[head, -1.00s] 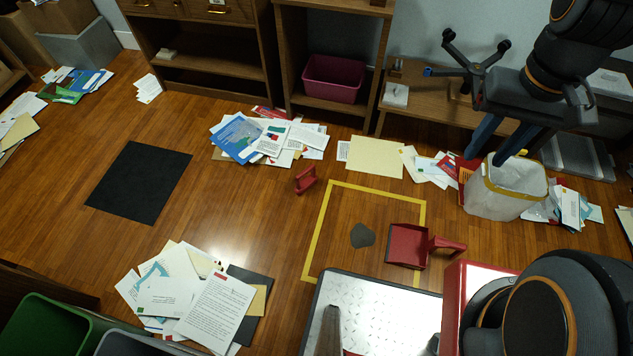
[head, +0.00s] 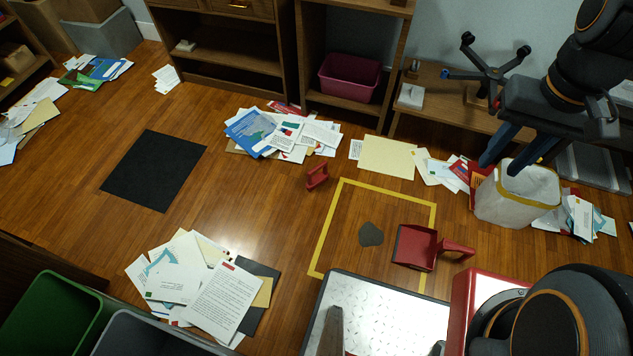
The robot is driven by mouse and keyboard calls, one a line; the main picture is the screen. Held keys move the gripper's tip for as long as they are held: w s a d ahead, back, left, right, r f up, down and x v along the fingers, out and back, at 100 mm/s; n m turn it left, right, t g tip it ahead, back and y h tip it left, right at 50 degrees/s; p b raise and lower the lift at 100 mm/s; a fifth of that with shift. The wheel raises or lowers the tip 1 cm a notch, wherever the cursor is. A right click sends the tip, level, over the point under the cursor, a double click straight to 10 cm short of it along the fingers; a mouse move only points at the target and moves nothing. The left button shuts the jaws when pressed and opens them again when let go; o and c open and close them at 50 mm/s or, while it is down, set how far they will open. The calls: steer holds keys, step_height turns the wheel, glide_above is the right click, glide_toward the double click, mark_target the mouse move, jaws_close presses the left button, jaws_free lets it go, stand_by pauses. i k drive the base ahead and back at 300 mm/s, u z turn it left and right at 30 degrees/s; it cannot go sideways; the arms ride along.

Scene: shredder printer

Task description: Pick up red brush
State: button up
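The red brush (head: 317,176) is a small red object on the wooden floor, just left of the yellow taped outline. Its bristles cannot be made out. A red dustpan (head: 415,247) with a handle lies inside the outline's right side, beside a dark grey patch (head: 371,234). My gripper (head: 501,166) is at the upper right, pointing down in front of the white bin. Its two blue fingers are apart with nothing visible between them. It is well to the right of the brush and does not touch it.
A white bin (head: 505,208) with a yellow rim stands behind my gripper. Scattered papers (head: 388,157) lie along the shelves, with another pile (head: 205,285) at the lower left. A black mat (head: 153,170) lies at left. The floor around the brush is mostly clear.

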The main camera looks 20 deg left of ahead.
mark_target(313, 183)
steer(key=u, duration=0.15)
steer(key=k, duration=1.5)
steer(key=u, duration=0.6)
steer(key=i, duration=1.45)
